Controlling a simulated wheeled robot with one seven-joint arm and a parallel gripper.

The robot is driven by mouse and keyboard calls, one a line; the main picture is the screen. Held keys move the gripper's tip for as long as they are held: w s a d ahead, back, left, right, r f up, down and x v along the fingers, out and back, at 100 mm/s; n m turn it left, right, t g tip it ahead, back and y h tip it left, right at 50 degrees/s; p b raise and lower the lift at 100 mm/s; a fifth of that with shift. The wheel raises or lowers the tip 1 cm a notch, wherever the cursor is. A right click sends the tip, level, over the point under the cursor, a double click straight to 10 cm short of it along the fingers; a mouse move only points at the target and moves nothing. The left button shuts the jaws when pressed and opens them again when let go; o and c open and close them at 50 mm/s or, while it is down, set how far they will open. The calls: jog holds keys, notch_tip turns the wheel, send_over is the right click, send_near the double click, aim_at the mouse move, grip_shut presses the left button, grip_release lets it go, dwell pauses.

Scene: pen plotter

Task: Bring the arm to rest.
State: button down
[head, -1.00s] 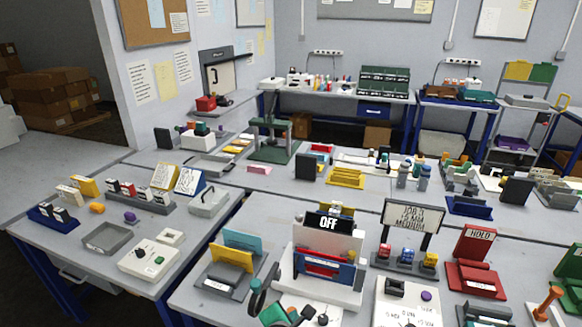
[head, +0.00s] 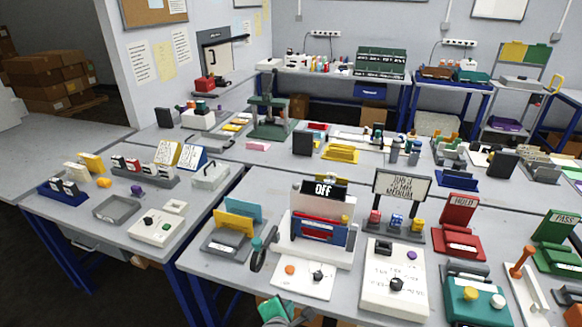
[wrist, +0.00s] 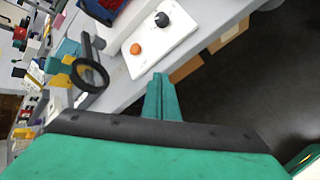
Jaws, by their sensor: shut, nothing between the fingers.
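My gripper (head: 280,312) shows at the bottom edge of the head view, partly cut off, in front of the table's near edge. In the wrist view its green fingers (wrist: 161,97) are together with nothing between them. They point toward the near table edge, just off a white control panel (wrist: 150,38) with an orange button and a black knob. The same panel (head: 303,278) lies in front of the plotter (head: 318,240), whose black sign reads OFF. The gripper appears apart from everything on the table.
A black ring-shaped magnifier (head: 259,255) stands left of the panel and also shows in the wrist view (wrist: 90,74). A white dial box (head: 394,282) is to the right. Dark floor (wrist: 265,75) is open beyond the table edge, with cardboard boxes (wrist: 195,62) below.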

jog(key=s+f+m+t+y, duration=0.1)
jog(key=s+f+m, duration=0.35)
jog(key=s, duration=0.35)
jog(key=s+f+m+t, duration=0.2)
jog(key=s+f+m, duration=0.2)
jog(key=s+m, duration=0.3)
jog(key=s+r+m+t, duration=0.1)
jog(key=s+r+m, duration=0.3)
jog(key=s, duration=0.6)
jog(key=s+r+m+t, duration=0.2)
jog(key=s+r+m, duration=0.2)
jog(key=s+m, duration=0.3)
jog(key=s, duration=0.3)
jog(key=shift+d+y, duration=0.3)
jog(key=shift+d, duration=0.05)
jog(key=shift+m, duration=0.25)
